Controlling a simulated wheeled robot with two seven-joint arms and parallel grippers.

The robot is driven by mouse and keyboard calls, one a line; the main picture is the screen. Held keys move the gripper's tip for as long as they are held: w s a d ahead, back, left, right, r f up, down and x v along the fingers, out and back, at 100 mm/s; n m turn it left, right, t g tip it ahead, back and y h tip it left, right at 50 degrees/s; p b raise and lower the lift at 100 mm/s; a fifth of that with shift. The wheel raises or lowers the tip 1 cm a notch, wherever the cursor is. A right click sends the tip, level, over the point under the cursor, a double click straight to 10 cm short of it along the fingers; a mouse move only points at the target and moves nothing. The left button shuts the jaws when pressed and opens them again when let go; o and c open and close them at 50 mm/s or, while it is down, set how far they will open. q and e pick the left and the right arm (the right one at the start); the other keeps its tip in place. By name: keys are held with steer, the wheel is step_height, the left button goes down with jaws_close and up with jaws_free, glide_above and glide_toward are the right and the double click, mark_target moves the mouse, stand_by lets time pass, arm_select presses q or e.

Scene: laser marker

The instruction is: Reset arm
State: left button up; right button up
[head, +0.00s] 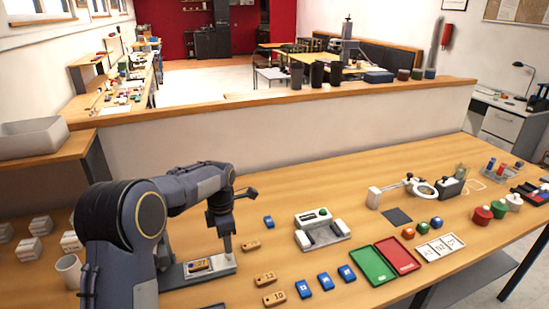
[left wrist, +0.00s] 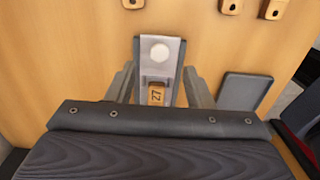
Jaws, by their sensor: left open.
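My left gripper (head: 228,245) is open and points down at the right end of a grey metal fixture plate (head: 172,280). A wooden tag (head: 200,265) lies on this plate, left of the fingers in the head view. In the left wrist view the tag (left wrist: 156,95), marked 27, lies on the plate (left wrist: 160,72) below a pale round spot. The open fingers of my left gripper (left wrist: 160,84) show on either side of the plate, and nothing is held between them. My right gripper is in neither view.
Loose wooden tags (head: 265,279) and blue tags (head: 325,281) lie right of the arm. A white device (head: 322,230), a green tray (head: 371,266) and a red tray (head: 398,254) stand farther right. A cup (head: 69,270) and white blocks (head: 41,226) are at left.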

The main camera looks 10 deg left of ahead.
arm_select(q)
steer(key=s+r+m+t+h, duration=0.2)
steer(key=s+r+m, duration=0.35)
steer(key=s, duration=0.35)
steer(key=s+r+m+t+h, duration=0.1)
steer(key=s+r+m, duration=0.45)
steer(key=s, duration=0.25)
steer(key=s+d+f+m+t, duration=0.1)
steer(key=s+d+m, duration=0.1)
steer(key=s+m, duration=0.3)
steer(key=s+d+f+m+t, duration=0.1)
steer(key=s+d+m, duration=0.2)
steer(key=s+m, duration=0.3)
steer(key=s, duration=0.5)
steer(key=shift+d+f+m+t+h, duration=0.15)
steer(key=shift+f+m+t+h, duration=0.15)
steer(key=shift+f+h, duration=0.1)
